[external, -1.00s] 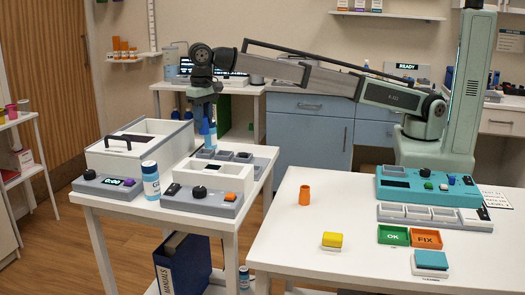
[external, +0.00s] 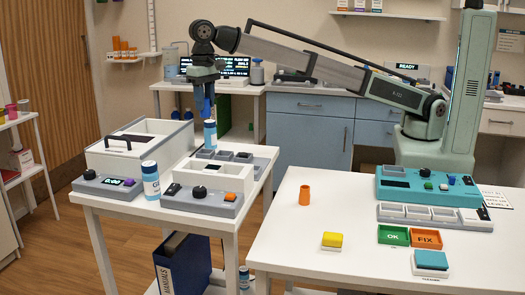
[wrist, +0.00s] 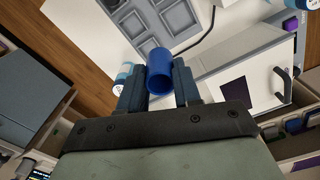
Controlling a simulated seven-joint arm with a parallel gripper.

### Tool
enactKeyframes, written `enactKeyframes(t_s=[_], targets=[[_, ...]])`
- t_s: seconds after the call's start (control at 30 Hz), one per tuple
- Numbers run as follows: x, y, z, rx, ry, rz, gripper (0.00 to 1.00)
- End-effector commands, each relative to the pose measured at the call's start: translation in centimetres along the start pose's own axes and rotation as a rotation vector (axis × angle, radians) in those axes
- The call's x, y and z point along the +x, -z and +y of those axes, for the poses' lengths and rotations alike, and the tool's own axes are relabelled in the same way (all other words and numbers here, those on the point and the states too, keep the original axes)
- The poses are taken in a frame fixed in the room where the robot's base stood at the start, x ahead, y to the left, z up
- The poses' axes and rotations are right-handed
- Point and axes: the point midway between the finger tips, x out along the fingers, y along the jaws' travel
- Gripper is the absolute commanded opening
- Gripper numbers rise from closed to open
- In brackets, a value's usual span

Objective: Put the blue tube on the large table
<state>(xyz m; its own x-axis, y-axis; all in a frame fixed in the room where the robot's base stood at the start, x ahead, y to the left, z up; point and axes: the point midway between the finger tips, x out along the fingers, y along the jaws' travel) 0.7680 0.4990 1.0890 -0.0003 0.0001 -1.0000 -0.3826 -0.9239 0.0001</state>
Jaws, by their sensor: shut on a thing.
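My gripper (external: 204,108) hangs above the back of the smaller left table in the external view. In the wrist view its two fingers (wrist: 159,88) are shut on the blue tube (wrist: 160,70), whose open round end faces the camera. In the external view the tube is hard to tell apart from the dark blue fingers. The large table (external: 290,236) is the white table at the front right, well away from my gripper.
A blue-capped bottle (external: 210,136) stands close below my gripper; another bottle (external: 151,180) is farther left. A grey rack (external: 243,157) and a white box (external: 140,145) sit on the small table. On the large table are a yellow block (external: 332,240), trays and a teal console (external: 425,184).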

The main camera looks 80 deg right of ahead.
Motion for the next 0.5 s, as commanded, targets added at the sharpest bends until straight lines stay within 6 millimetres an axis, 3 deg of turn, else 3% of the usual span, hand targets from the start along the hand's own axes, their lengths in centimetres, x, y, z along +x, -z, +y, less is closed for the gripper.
enactKeyframes(t_s=[0.17, 0.5], targets=[[0.0, -5.0, -3.3, -0.005, 0.001, 0.0, 0.04], [0.0, -17.3, -9.4, -0.004, 0.001, 0.0, 0.04]])
